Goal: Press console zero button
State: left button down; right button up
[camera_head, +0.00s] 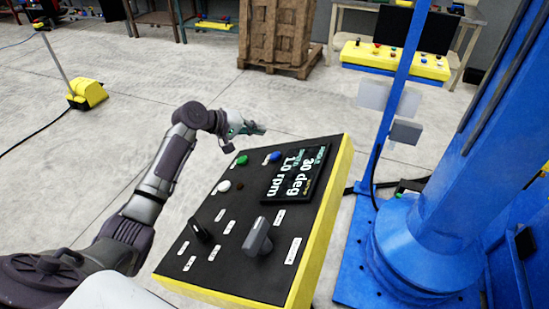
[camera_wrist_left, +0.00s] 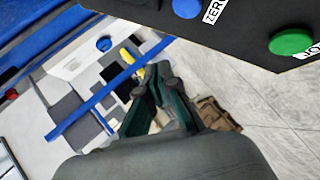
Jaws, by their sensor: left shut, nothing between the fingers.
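The console (camera_head: 225,225) is a tilted black panel with yellow sides, right of my left arm. Its blue button (camera_head: 273,156) sits near the top edge, left of the display. In the left wrist view the blue button (camera_wrist_left: 187,8) is beside a label reading ZERO, partly cut by the top edge. My left gripper (camera_head: 262,129) is shut and empty, just past the console's top edge near the blue and green buttons, apart from both. It also shows in the left wrist view (camera_wrist_left: 150,72), pointing away from the panel. My right gripper is not in view.
A green button (camera_head: 242,160) is left of the blue one; a white button (camera_head: 224,186), black knob (camera_head: 200,230) and grey selector (camera_head: 259,238) lie below. The display (camera_head: 297,174) reads 30 deg, 1.0 rpm. A blue positioner column (camera_head: 460,170) stands at right.

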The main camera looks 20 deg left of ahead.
aim_at(277, 152)
pick_arm(q)
jog(key=f, duration=0.1)
jog(key=d+f+b, duration=0.1)
jog(key=f, duration=0.1)
jog(key=d+f+b, duration=0.1)
jog(key=shift+d+f, duration=0.2)
jog(key=shift+f, duration=0.05)
jog(key=shift+w+d+f, duration=0.1)
jog(key=shift+d+f, duration=0.15)
jog(key=shift+f, duration=0.15)
dwell(0.9)
jog(key=shift+d+f, duration=0.2)
jog(key=shift+f, duration=0.2)
jog(key=shift+d+f+b, duration=0.25)
jog(key=shift+f+b, duration=0.05)
jog(key=shift+f, duration=0.15)
dwell(1.0)
jog(key=shift+r, duration=0.1)
jog(key=shift+a+r+p, duration=0.45)
jog(key=shift+r+p, duration=0.2)
jog(key=shift+r, duration=0.1)
